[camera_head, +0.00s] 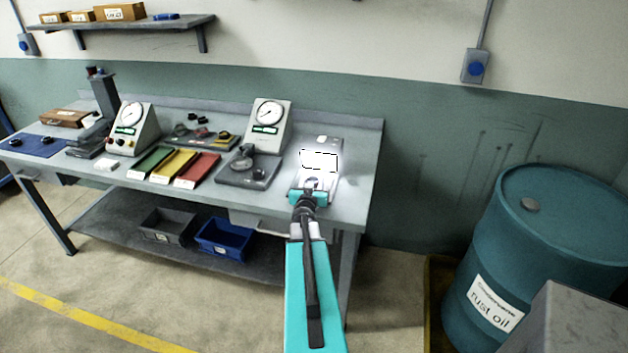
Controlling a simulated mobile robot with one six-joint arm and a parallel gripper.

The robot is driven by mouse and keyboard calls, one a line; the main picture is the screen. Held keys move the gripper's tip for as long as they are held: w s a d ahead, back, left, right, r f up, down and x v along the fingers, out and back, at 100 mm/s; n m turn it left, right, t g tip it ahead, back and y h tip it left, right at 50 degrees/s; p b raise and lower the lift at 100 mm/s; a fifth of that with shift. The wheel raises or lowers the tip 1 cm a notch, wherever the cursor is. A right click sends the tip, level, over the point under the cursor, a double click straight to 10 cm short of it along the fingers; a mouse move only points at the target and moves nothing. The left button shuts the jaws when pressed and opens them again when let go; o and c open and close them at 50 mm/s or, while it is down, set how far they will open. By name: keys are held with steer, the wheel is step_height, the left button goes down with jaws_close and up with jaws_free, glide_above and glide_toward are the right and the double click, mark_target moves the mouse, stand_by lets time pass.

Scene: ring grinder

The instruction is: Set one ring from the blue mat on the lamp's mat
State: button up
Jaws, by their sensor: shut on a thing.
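The blue mat (32,150) lies at the far left end of the workbench, with dark rings (15,142) on it. At the right end of the bench is the lamp's mat (333,183), a grey pad with a glaring white lit patch. My gripper (312,184) is at the front part of this mat, seen from behind. It is shut on a small ring-like thing, mostly hidden by the gripper and washed out by the glare. I cannot tell whether that thing touches the mat.
Left of the lamp's mat stand a dial gauge (268,125) and a dark fixture (248,168). Green, yellow and red trays (198,170) lie further left, before another dial gauge (135,127). A teal oil drum (545,240) stands right of the bench.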

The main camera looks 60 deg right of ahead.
steer(key=shift+f, duration=0.15)
steer(key=o, duration=1.1)
steer(key=shift+o, duration=0.2)
